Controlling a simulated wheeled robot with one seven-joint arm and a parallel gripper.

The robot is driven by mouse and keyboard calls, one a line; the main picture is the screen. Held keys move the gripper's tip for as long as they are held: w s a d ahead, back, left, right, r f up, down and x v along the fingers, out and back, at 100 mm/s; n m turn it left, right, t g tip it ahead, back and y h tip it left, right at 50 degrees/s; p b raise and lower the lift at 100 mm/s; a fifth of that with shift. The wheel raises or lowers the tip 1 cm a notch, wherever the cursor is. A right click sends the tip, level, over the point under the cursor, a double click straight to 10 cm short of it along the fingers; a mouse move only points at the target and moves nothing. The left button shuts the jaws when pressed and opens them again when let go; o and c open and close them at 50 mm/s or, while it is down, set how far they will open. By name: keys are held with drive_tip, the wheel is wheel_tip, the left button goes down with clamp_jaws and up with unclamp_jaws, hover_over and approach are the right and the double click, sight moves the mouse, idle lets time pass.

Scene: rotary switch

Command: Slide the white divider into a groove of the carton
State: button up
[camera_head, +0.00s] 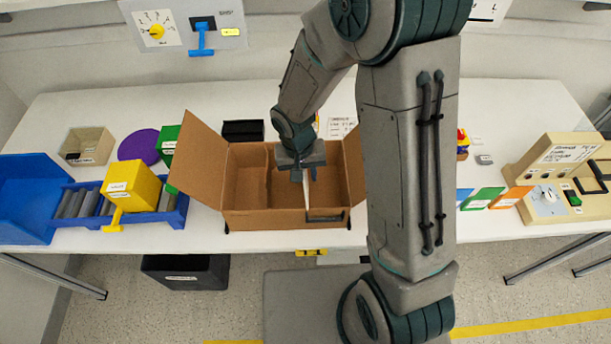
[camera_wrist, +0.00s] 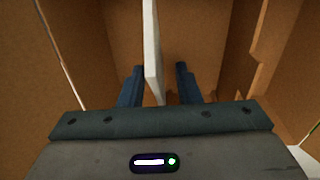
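The open brown carton (camera_head: 245,218) stands on the white table with its flaps spread. It fills much of the wrist view, where a stepped cardboard edge (camera_wrist: 258,60) shows at right. The white divider (camera_head: 307,195) stands on edge inside the carton, below my gripper (camera_head: 304,173). In the wrist view the divider (camera_wrist: 152,55) runs between the two fingers of my gripper (camera_wrist: 160,85). It lies close to the left finger, with a gap to the right finger, so the gripper looks open around it. The divider's lower edge is hidden; I cannot tell whether it sits in a groove.
A yellow box (camera_head: 131,184) on a blue roller track (camera_head: 172,212) stands left of the carton. A black box (camera_head: 243,131) is behind it. Colored cards (camera_head: 483,198) and a beige device (camera_head: 560,165) are at right. My arm covers the table right of the carton.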

clamp_jaws()
wheel_tip(320, 180, up, 10)
drive_tip(key=p, duration=0.6)
